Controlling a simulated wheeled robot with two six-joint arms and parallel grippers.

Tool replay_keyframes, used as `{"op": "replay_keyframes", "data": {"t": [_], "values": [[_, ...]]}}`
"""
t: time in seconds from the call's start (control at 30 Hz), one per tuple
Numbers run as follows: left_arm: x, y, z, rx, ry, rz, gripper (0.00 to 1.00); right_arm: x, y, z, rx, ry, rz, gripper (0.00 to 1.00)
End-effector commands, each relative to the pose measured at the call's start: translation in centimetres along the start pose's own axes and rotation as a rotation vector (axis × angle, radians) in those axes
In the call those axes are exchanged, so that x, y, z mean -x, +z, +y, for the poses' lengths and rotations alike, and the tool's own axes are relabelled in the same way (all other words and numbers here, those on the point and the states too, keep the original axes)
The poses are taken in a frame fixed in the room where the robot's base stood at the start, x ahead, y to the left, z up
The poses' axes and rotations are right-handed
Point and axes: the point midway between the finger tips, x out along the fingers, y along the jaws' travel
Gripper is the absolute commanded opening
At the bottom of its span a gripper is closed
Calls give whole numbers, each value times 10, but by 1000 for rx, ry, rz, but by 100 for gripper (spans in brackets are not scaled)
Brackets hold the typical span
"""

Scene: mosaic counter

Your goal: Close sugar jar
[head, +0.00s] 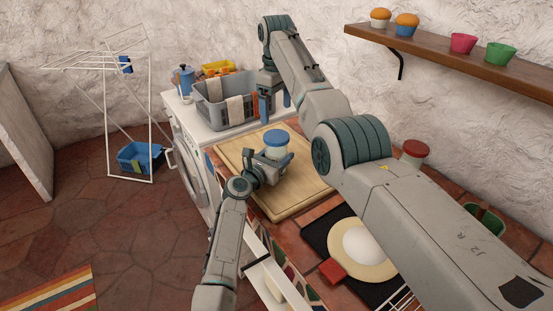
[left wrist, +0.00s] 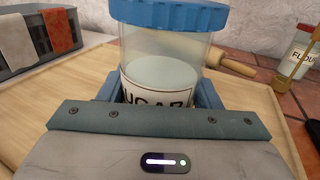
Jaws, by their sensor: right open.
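The sugar jar (head: 277,152) is clear, with a white label and pale contents, and stands upright on a wooden board (head: 291,200). Its blue lid (head: 275,138) sits on top of the jar. In the left wrist view the jar (left wrist: 160,72) is close up, with the lid (left wrist: 170,14) cut off by the top edge. My left gripper (head: 271,160) is around the lower jar, its blue fingers (left wrist: 158,92) against both sides. My right gripper (head: 275,103) is open and empty, pointing down behind the jar, beside the grey basket.
A grey basket (head: 212,115) with cloths stands on the white washer behind the board. A red-lidded jar (head: 414,151) is to the right, beyond my right arm. A rolling pin (left wrist: 233,65) lies behind the jar.

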Motion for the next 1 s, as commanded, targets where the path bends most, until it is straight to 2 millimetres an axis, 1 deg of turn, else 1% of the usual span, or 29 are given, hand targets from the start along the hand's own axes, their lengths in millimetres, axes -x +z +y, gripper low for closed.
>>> {"op": "replay_keyframes", "data": {"t": [0.03, 0.13, 0.17, 0.27, 0.5, 0.6, 0.9, 1.0], "values": [[0, 0, 0, 0, 0, 0, 23, 0, 0, 0, 0, 0, 0, 88], [0, 0, 0, 0, 0, 0, 3, 0, 0, 0, 5, 0, 0, 88], [0, 0, 0, 0, 0, 0, 0, 0, 0, 0, 14, 0, 0, 88], [0, 0, 0, 0, 0, 0, 0, 0, 0, 0, 85, 0, 0, 88], [0, 0, 0, 0, 0, 0, 0, 0, 0, 0, 330, 0, 0, 88], [0, 0, 0, 0, 0, 0, 0, 0, 0, 0, 382, 0, 0, 88], [0, 0, 0, 0, 0, 0, 0, 0, 0, 0, 394, 0, 0, 88], [0, 0, 0, 0, 0, 0, 0, -3, 0, 0, 394, -1, 0, 88]]}}
